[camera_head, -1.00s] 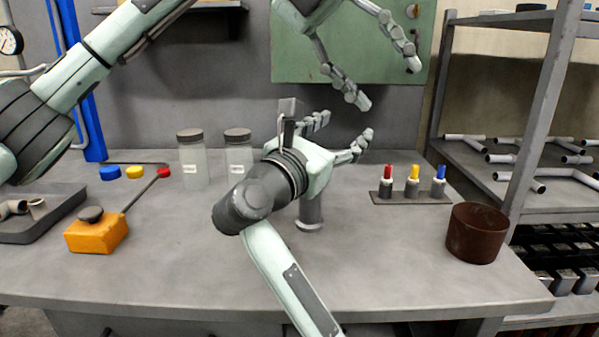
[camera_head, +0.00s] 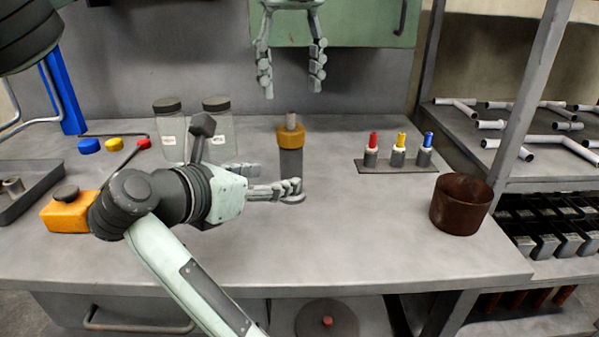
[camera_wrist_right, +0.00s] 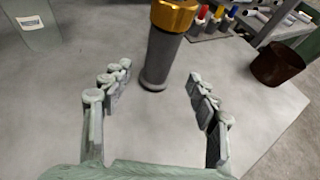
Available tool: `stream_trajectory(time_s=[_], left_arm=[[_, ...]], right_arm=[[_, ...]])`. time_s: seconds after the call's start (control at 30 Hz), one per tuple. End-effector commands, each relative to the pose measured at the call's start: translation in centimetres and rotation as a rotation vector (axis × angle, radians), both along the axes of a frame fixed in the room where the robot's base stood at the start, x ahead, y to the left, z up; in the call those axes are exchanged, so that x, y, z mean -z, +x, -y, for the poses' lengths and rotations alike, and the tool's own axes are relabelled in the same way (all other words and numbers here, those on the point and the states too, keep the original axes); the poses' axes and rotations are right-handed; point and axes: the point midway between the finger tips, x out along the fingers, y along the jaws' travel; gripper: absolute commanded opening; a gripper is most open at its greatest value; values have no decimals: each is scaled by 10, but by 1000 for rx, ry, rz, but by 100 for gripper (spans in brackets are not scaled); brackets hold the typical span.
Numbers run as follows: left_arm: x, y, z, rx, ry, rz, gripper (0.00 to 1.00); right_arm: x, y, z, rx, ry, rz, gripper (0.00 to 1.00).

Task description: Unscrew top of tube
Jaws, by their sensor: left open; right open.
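The tube (camera_head: 291,163) is a dark grey cylinder standing upright on the workbench. Its orange-gold top (camera_head: 291,138) has a lighter grey stub above it. My left gripper (camera_head: 291,86) is open and points down, its fingertips apart from the tube and above it. My right gripper (camera_head: 280,180) is open and low, to the left of the tube's base. In the right wrist view, the tube (camera_wrist_right: 160,58) stands just beyond the open fingertips, roughly between the two fingers, with clear space around it. The top's upper end is cut off there.
Two jars (camera_head: 218,122) stand behind left, near coloured caps (camera_head: 115,144). An orange box (camera_head: 68,213) is partly behind my right arm. A rack with red, yellow and blue-tipped items (camera_head: 398,160) and a brown bucket (camera_head: 461,204) stand right. The bench front is clear.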

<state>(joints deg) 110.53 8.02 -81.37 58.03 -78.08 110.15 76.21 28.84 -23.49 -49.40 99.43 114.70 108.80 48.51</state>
Motion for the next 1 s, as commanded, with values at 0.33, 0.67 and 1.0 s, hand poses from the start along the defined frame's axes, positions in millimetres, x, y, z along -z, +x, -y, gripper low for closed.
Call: stream_trajectory(time_s=[0.33, 0.67, 1.0], left_arm=[[0, 0, 0, -1, 0, -1, 57], [0, 0, 0, 0, -1, -1, 57], [0, 0, 0, 1, -1, -1, 57]], right_arm=[[20, 37, 25, 1, -1, -4, 60], [29, 57, 38, -1, 0, 0, 60], [29, 57, 38, -1, 0, 1, 46]])
